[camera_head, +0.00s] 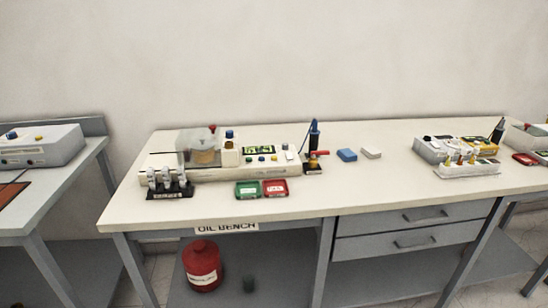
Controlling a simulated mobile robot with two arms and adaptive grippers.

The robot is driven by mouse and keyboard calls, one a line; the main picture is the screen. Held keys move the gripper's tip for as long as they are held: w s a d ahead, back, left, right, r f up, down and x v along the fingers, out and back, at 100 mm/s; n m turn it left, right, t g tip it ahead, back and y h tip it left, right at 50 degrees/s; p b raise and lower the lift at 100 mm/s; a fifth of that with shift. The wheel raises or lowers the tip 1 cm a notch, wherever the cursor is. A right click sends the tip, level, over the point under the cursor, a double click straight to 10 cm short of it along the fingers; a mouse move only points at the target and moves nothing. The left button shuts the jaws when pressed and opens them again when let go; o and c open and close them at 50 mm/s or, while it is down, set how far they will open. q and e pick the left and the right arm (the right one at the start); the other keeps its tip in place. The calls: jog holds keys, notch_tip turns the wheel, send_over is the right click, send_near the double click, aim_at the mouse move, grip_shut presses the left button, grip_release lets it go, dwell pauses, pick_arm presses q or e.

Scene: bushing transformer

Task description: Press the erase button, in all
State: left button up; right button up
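A long white tester (215,175) stands on the bench, with a clear-covered cup (205,148) at its left and a lit green display (258,150). Small buttons, yellow and blue (261,159), sit in a row below the display. Their labels are too small to read, so I cannot tell which one, if any, is the erase button. Another grey instrument (428,150) stands at the right of the bench, also with small knobs. Neither of my grippers is in view.
The bench (140,213) is labelled OIL BENCH. Green (248,189) and red (274,187) trays lie before the tester, a vial rack (170,190) at its left. Blue (346,155) and white (371,152) blocks lie mid-bench. A red canister (202,267) stands below. The bench front is clear.

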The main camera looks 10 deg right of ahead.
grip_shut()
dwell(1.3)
